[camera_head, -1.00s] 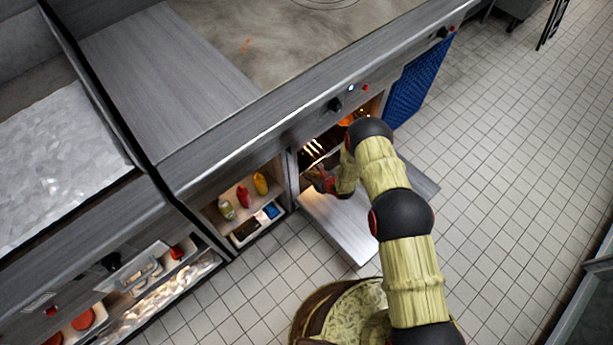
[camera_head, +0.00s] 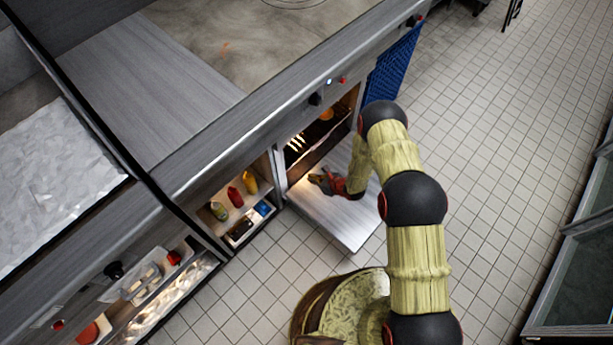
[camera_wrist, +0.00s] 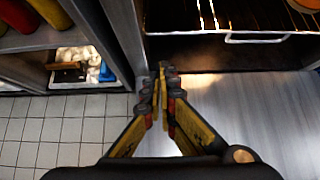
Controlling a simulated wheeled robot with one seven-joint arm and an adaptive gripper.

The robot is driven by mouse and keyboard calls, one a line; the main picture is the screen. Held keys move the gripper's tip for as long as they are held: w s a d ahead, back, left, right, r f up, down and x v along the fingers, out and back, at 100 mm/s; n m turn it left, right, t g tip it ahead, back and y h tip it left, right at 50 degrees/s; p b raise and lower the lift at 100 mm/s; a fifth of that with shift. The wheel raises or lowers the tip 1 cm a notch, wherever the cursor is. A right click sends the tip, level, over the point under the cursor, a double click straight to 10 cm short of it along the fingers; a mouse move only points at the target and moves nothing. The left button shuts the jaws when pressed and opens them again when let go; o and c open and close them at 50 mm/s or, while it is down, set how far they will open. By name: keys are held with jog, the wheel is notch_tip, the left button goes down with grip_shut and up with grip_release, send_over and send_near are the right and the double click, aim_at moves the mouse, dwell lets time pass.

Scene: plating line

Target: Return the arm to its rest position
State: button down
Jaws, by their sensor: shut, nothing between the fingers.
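My gripper (camera_head: 318,179) is shut and empty. In the head view it hangs over the lowered oven door (camera_head: 345,222), outside the lit oven opening (camera_head: 312,143). In the wrist view my gripper (camera_wrist: 161,72) shows with its fingertips together, in front of the oven's lower edge and above the door's left side (camera_wrist: 250,100). My arm bends from the right of the head view down to the door.
An oven rack (camera_wrist: 255,38) with an orange round item (camera_wrist: 303,4) lies inside. Left of the oven, an open shelf holds bottles (camera_head: 235,196) and a white bin (camera_head: 262,222). A blue panel (camera_head: 393,68) hangs right. Tiled floor (camera_head: 490,130) is clear at right.

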jog(key=shift+s+d+r, duration=0.4)
jog(key=shift+r, duration=0.05)
